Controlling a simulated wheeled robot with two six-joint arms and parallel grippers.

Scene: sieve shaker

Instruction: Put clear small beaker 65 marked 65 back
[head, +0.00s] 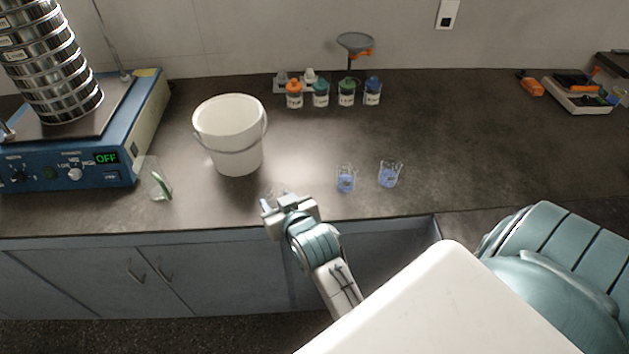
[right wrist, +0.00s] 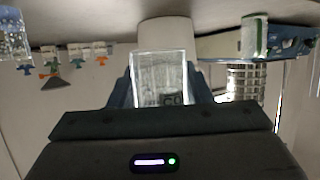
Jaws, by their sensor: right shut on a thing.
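My right gripper (head: 279,201) is at the front part of the counter, in front of the white bucket. It is shut on a clear small beaker (right wrist: 160,78), which shows between the fingers in the right wrist view with a dark label whose number is hard to read. In the head view the held beaker is faint and mostly hidden by the gripper. I cannot tell whether it touches the counter. My left gripper is not in view.
Two beakers with blue liquid (head: 346,180) (head: 389,175) stand right of the gripper. A clear beaker with a green part (head: 158,184) stands left, beside the blue shaker (head: 125,140). The white bucket (head: 232,140) and several capped bottles (head: 320,95) stand behind. The counter's right middle is clear.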

